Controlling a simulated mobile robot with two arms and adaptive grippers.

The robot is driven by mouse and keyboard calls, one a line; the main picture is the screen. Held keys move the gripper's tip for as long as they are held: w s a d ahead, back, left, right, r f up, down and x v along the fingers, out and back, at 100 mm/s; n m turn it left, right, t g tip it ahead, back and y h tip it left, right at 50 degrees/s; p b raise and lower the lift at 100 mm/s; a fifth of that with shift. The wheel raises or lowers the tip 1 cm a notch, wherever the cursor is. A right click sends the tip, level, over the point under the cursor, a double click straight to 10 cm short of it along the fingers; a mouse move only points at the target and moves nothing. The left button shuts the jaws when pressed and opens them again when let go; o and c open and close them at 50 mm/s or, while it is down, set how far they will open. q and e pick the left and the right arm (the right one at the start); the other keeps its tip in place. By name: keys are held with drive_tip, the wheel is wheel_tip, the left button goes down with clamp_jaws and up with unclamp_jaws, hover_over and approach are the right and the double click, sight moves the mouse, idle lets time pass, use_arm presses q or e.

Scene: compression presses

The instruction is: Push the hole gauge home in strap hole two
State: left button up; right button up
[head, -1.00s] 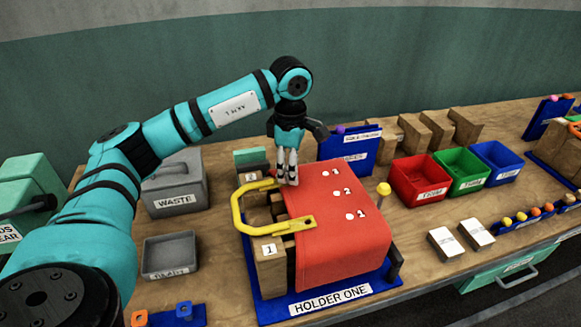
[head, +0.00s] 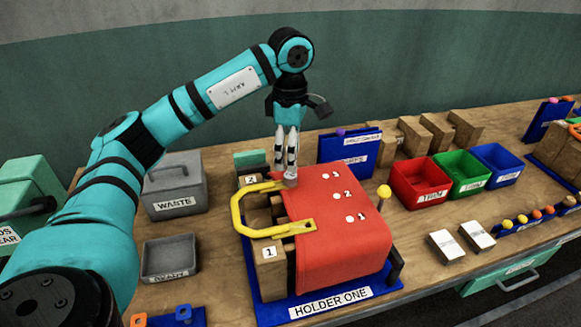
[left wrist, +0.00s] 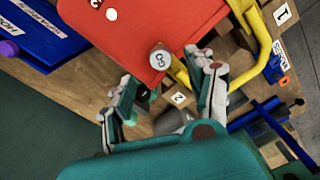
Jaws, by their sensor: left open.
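The red strap (head: 345,240) lies over holder one (head: 330,303), with white-dotted hole marks 1, 2 and 3 along it; the hole two mark (head: 337,195) is uncovered. A grey round piece with a cap reading "GO", seemingly the hole gauge (left wrist: 159,58), stands at the strap's back left corner in the left wrist view. In the head view it shows as a small grey piece (head: 290,182) just under my fingers. My left gripper (head: 284,170) is open above it, pointing down; its fingers (left wrist: 165,88) are spread apart with nothing between them. My right gripper is not in view.
A yellow-knobbed pin (head: 383,191) stands right of the strap. The waste bin (head: 174,184) is at left; red (head: 420,195), green (head: 462,185) and blue (head: 498,178) trays are at right.

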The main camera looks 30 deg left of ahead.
sight(291, 175)
use_arm(q)
wheel_tip(291, 175, up, 6)
idle(0.9)
